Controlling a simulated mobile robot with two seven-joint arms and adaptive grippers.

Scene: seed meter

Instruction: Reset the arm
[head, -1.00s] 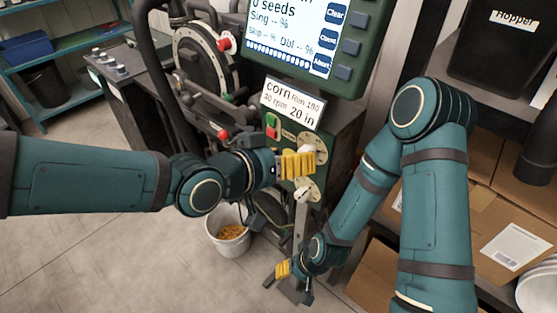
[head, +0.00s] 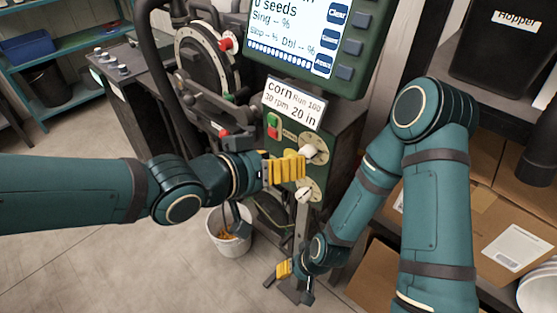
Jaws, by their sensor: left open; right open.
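My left gripper (head: 284,171) is open, its yellow finger pads in front of the control panel, beside the upper white knob (head: 309,152). I cannot tell whether it touches the panel. The lower white knob (head: 304,195) is just below and right of the fingers. A green and red switch (head: 273,125) sits above the gripper. My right gripper (head: 284,277) is open and empty, low down near the foot of the stand.
The seed meter stand carries a screen (head: 297,30) and a corn settings card (head: 294,102). Cardboard boxes (head: 508,205) and a dark hopper (head: 505,52) are at right. Floor at lower left is clear.

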